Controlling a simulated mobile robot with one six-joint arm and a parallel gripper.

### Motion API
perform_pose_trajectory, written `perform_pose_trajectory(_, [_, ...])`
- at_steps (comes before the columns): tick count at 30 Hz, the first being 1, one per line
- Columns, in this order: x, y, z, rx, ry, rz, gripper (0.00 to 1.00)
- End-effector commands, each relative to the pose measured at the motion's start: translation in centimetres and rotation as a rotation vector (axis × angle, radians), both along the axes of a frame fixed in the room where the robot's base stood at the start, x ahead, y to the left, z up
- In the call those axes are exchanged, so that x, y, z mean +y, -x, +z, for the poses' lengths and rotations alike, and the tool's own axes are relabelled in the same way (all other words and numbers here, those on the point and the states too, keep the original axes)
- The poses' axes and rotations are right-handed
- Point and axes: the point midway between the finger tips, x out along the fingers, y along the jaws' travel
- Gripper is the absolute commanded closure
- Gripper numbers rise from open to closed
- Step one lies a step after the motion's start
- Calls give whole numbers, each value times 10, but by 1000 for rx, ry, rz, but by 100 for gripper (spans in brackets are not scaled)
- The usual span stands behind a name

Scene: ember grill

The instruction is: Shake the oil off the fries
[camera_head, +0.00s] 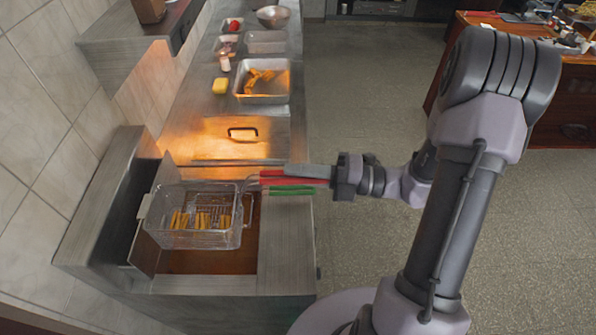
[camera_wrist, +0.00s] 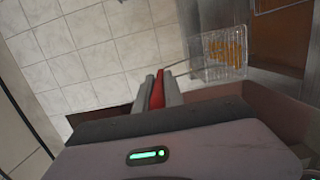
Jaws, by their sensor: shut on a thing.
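The wire fry basket (camera_head: 196,217) hangs over the open fryer vat (camera_head: 208,262), with brown oil below it. Golden fries (camera_head: 200,220) lie in the bottom of the basket. My gripper (camera_head: 262,182) is shut on the basket's red handle (camera_head: 290,180), to the right of the basket. In the wrist view the fingers (camera_wrist: 158,88) close on the red handle, and the basket (camera_wrist: 225,52) with its fries (camera_wrist: 226,50) shows beyond them at the upper right. Whether the basket touches the vat's rim is unclear.
A tiled wall (camera_head: 50,100) and hood stand at the left. Open floor (camera_head: 370,100) lies to the right.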

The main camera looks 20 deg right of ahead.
Motion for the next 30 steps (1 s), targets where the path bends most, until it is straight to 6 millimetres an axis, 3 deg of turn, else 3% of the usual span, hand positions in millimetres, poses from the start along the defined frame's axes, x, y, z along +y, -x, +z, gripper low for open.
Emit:
perform_pose_trajectory(7, [0, 0, -40, 1, -2, 0, 100])
perform_pose_trajectory(16, [0, 0, 3, 0, -1, 0, 100])
perform_pose_trajectory(25, [0, 0, -40, 0, -1, 0, 100])
perform_pose_trajectory(30, [0, 0, -19, 1, 0, 0, 100])
